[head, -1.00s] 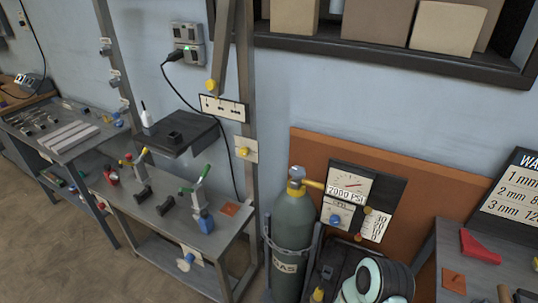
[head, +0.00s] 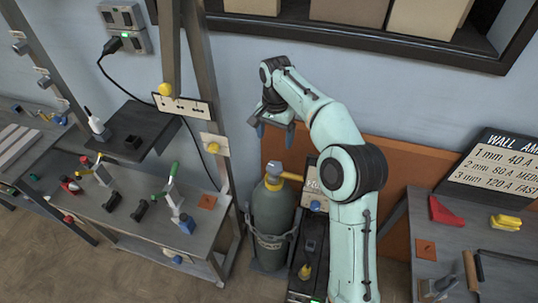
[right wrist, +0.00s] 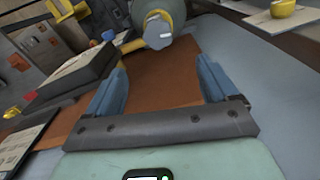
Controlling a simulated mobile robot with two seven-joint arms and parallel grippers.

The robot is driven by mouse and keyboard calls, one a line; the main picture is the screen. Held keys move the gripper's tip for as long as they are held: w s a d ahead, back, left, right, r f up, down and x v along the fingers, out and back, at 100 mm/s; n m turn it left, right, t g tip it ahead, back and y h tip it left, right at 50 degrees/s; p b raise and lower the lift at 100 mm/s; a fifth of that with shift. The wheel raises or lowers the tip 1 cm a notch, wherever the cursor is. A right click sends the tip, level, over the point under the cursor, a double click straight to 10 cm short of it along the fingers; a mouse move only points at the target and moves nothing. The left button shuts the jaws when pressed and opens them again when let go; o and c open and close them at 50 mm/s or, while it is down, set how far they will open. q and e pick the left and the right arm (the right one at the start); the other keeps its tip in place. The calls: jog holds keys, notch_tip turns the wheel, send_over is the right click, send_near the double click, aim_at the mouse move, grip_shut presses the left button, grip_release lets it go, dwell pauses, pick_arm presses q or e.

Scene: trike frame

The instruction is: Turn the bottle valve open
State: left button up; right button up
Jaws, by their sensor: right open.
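The gas bottle (head: 271,212) is a grey-green cylinder standing upright in a rack by the wall. Its bottle valve (head: 274,170) is a grey knob on top, with a yellow fitting beside it. In the right wrist view the valve knob (right wrist: 158,33) shows beyond the fingers, near the top middle. My right gripper (head: 270,130) is above the valve and apart from it, near the wall. Its blue fingers (right wrist: 162,88) are open with nothing between them. My left gripper is not in view.
A bench with clamps (head: 105,215) stands left. A table with a red block (head: 447,212) and a yellow block (head: 505,222) stands right. A dark shelf (head: 350,40) hangs above.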

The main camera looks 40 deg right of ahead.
aim_at(275, 166)
jog(key=f, duration=0.3)
jog(key=f+b, duration=0.1)
jog(key=f, duration=0.3)
jog(key=f+b, duration=0.1)
jog(key=f, duration=0.3)
jog(key=shift+s+f, duration=0.25)
jog(key=shift+s, duration=0.05)
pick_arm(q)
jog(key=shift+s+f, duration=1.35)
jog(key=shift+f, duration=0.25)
pick_arm(e)
jog(key=shift+w+f, duration=0.1)
jog(key=shift+f, duration=0.6)
jog(key=c, duration=1)
